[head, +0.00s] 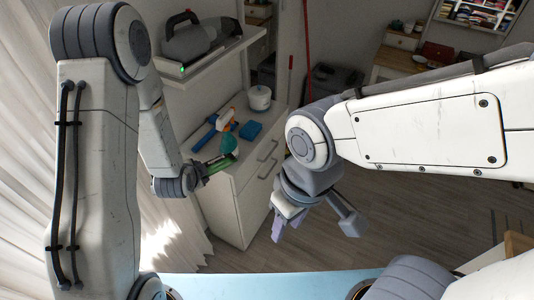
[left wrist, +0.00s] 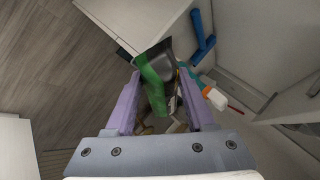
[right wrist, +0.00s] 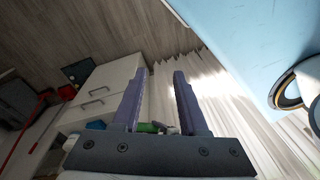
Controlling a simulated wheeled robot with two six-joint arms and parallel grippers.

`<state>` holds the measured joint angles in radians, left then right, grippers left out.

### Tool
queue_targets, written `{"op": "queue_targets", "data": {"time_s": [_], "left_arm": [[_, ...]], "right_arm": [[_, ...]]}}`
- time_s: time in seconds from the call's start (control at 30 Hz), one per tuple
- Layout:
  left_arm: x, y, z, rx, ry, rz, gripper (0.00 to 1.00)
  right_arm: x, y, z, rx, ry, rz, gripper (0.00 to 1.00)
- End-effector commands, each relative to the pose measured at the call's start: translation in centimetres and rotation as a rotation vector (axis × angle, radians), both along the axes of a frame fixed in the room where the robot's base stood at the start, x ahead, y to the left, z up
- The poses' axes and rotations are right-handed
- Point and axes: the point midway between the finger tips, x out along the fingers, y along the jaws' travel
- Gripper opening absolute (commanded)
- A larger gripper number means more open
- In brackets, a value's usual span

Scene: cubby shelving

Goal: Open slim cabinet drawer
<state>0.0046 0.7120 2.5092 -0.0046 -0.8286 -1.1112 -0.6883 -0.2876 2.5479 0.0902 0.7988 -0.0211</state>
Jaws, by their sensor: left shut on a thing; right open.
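The slim white cabinet (head: 240,190) stands in the middle of the head view, with an upper handle (head: 267,150) and a lower handle (head: 268,168) on its front. Its drawers look closed. The right wrist view shows the cabinet (right wrist: 115,85) and both handles on the left. My right gripper (head: 315,222) is open and empty, in front of the cabinet and apart from the handles. My left gripper (head: 205,170) is shut on a green-and-dark tool (left wrist: 155,85), above the cabinet top's near left end. What the tool is, I cannot tell.
A shelf (head: 205,62) above holds a grey handheld vacuum (head: 200,38). A curtain (head: 30,120) hangs at left. The wooden floor before the drawers is clear.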

Motion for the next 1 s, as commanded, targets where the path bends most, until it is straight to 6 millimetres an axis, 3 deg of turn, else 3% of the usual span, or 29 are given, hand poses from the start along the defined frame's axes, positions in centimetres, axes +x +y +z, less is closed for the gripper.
{"op": "queue_targets", "data": {"time_s": [0.17,0.5,1.0], "left_arm": [[0.0,0.0,-3.0,0.0,-0.001,0.0,0.0],[0.0,0.0,-8.5,0.0,-0.001,0.001,0.0],[0.0,0.0,-17.1,0.0,-0.001,0.0,0.0]], "right_arm": [[4.1,1.9,-3.5,0.037,-0.089,0.044,0.43],[14.8,5.5,-10.1,0.101,-0.353,0.176,0.43],[30.5,7.3,-20.9,0.075,-0.796,0.377,0.43]]}}
